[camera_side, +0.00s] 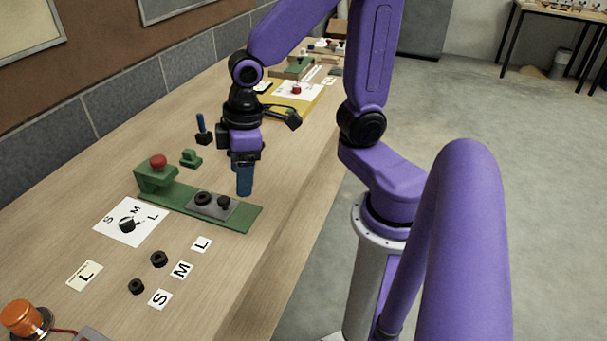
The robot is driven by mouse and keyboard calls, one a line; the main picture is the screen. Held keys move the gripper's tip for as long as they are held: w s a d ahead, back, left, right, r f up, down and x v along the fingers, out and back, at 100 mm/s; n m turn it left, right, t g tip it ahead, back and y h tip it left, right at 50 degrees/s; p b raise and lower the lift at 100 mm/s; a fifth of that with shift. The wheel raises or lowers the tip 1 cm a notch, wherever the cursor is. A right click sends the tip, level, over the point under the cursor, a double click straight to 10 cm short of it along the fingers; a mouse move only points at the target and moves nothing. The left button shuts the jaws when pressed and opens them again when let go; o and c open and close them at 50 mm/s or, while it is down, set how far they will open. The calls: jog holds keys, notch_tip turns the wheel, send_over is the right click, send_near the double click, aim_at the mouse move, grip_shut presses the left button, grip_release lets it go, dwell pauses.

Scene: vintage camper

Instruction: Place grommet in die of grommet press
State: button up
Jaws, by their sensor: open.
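The green press (158,178) with a red knob stands on a long green base on the bench. A grey plate (211,207) on that base carries two black round pieces, a larger one (203,198) and a smaller one (224,202). I cannot tell whether these are dies or grommets. Two loose black ring-like pieces, probably grommets, lie on the bench: one near the M card (158,259) and one near the S card (136,287). My gripper (244,190) points down, open, its blue fingers just behind the plate's right end. Anything between the fingers cannot be made out.
Small S (159,299), M (181,270) and L (202,244) cards lie in front. A white sheet with a black dial (127,223), an L card (85,275) and an orange button (25,319) are at left. A small green block (190,158) and blue-handled tool (202,130) stand behind.

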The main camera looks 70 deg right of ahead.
jog(key=s+d+r+n+g, duration=0.1)
jog(key=s+n, duration=0.4)
jog(key=s, duration=0.7)
jog(key=shift+s+r+h, duration=0.25)
jog(key=shift+r+h, duration=0.05)
dwell(0.4)
